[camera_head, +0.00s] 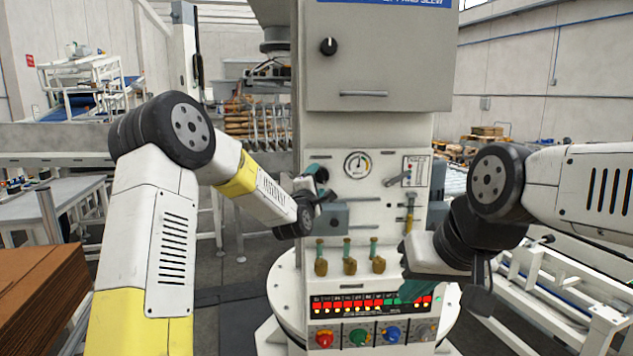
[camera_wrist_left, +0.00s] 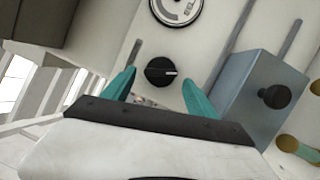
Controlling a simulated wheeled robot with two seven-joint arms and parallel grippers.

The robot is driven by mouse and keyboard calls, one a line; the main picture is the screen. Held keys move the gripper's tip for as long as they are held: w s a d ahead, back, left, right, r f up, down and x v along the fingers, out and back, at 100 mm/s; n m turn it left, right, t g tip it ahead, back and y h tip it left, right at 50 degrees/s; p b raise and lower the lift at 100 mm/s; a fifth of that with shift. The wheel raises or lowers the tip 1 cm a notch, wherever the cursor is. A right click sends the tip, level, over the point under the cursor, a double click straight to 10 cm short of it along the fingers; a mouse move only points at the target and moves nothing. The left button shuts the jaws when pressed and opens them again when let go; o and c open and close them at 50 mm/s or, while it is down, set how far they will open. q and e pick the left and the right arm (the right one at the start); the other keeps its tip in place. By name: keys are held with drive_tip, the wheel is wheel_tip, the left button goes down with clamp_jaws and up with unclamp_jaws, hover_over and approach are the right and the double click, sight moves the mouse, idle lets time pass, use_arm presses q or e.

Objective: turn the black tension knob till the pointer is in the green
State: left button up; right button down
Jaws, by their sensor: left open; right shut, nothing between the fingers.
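The black tension knob (camera_wrist_left: 160,71) with a white mark shows in the left wrist view, on the pale panel below the round gauge (camera_wrist_left: 178,7), which is cut off at the top. My left gripper (camera_wrist_left: 159,78) is open, with one teal finger on each side of the knob and gaps showing between. In the head view the gauge (camera_head: 358,165) is whole, but its pointer is too small to read against the coloured marks. There my left gripper (camera_head: 318,180) is just left of the gauge and hides the knob. My right gripper (camera_head: 415,289) is shut and empty before the lit strip.
A blue-grey box (camera_wrist_left: 262,95) with a black knob sits close to the right finger in the left wrist view. Below the gauge are several brass-coloured parts (camera_head: 350,265), a lit indicator strip (camera_head: 345,303) and coloured knobs (camera_head: 358,337). Another black knob (camera_head: 328,46) is on the upper cabinet.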

use_arm(q)
drive_tip(key=r+v, duration=0.1)
drive_tip(key=v, duration=0.5)
drive_tip(key=shift+s+a+f, duration=0.3)
drive_tip(key=shift+f, duration=0.25)
